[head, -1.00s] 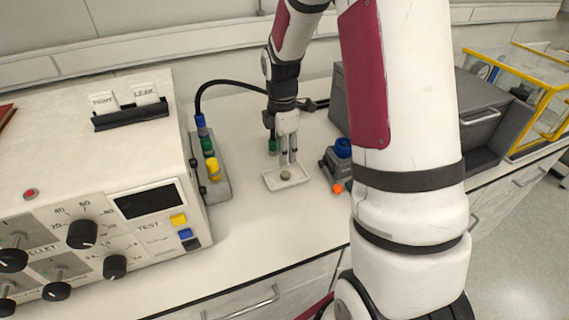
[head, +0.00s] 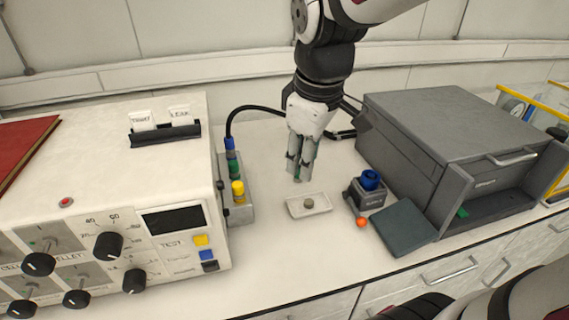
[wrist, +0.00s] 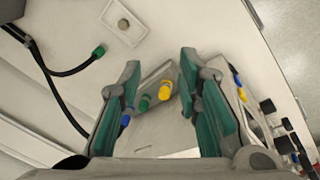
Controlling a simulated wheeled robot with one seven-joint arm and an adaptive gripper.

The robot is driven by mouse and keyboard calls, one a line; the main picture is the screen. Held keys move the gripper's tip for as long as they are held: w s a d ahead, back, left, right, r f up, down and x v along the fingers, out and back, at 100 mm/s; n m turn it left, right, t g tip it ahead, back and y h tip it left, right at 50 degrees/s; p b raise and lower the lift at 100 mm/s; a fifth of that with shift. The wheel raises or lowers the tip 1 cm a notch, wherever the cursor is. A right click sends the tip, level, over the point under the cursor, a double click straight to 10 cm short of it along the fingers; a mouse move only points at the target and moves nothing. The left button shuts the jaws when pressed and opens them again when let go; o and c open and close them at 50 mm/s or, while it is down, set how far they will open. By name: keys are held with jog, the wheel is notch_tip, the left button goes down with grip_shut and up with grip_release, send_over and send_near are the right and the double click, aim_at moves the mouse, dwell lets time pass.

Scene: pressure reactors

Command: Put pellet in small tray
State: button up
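The pellet (head: 309,203), a small grey-brown disc, lies inside the small white tray (head: 294,209) on the bench. The wrist view also shows the pellet (wrist: 123,24) in the tray (wrist: 110,14) at the upper left. My gripper (head: 301,178) is above and just behind the tray in the head view, apart from the pellet. In the wrist view my gripper (wrist: 160,60) has its green-padded fingers spread wide, with nothing held between them.
A white control unit (head: 180,215) stands left, with blue, green and yellow plugs (head: 237,190) beside it. Right of the tray are a small grey device (head: 366,198) with a blue top, an orange ball (head: 361,223), a dark flat panel (head: 405,228) and a grey box (head: 440,130).

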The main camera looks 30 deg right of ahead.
jog(key=s+a+r+m+t, duration=0.1)
jog(key=s+a+m, duration=0.3)
jog(key=s, duration=0.7)
jog(key=m, duration=0.2)
jog(key=shift+r+m+t+y, duration=0.3)
jog(key=shift+r+t, duration=0.05)
jog(key=shift+t, duration=0.05)
